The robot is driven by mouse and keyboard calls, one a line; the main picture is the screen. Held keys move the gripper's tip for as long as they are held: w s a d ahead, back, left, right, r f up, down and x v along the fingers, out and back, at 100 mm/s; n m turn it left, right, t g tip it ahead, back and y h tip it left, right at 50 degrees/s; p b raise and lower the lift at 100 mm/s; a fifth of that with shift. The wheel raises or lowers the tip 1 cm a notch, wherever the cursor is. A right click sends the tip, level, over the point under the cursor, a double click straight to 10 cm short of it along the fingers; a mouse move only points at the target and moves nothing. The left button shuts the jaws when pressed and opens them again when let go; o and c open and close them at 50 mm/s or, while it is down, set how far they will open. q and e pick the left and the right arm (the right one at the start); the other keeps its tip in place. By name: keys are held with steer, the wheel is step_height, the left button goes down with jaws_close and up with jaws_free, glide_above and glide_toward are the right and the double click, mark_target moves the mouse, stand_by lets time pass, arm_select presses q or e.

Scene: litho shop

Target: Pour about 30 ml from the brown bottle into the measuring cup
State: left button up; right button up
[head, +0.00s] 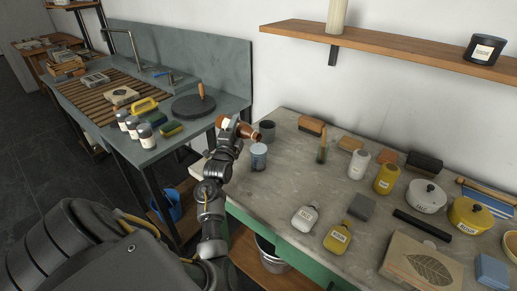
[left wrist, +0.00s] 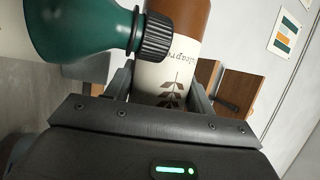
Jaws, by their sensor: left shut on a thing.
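My left gripper (head: 238,130) is shut on the brown bottle (head: 248,132). The bottle lies tipped far over, close to level, its narrow end to the right, just above a small clear bluish cup (head: 258,158) that looks like the measuring cup. The cup stands upright at the bench's left end. Whether liquid is flowing, and the level in the cup, I cannot tell. In the left wrist view the brown bottle (left wrist: 185,35), with a cream leaf label, sits between the fingers. My right gripper is not in view.
A green bottle with a black cap (left wrist: 85,30) is close to the jaws in the left wrist view. White (head: 304,218) and yellow (head: 338,236) bottles stand near the front edge. The bench between is clear.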

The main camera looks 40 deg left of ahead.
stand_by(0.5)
arm_select(q)
step_height(320, 180, up, 3)
steer(key=n+p, duration=0.2)
steer(key=p, duration=0.3)
steer(key=shift+g, duration=0.4)
steer(key=shift+f+n+g+p, duration=0.2)
steer(key=shift+n+g+p, duration=0.1)
steer(key=shift+n+p, duration=0.4)
steer(key=shift+f, duration=0.35)
steer(key=shift+f+b, duration=0.15)
steer(key=shift+b, duration=0.2)
steer(key=shift+f, duration=0.1)
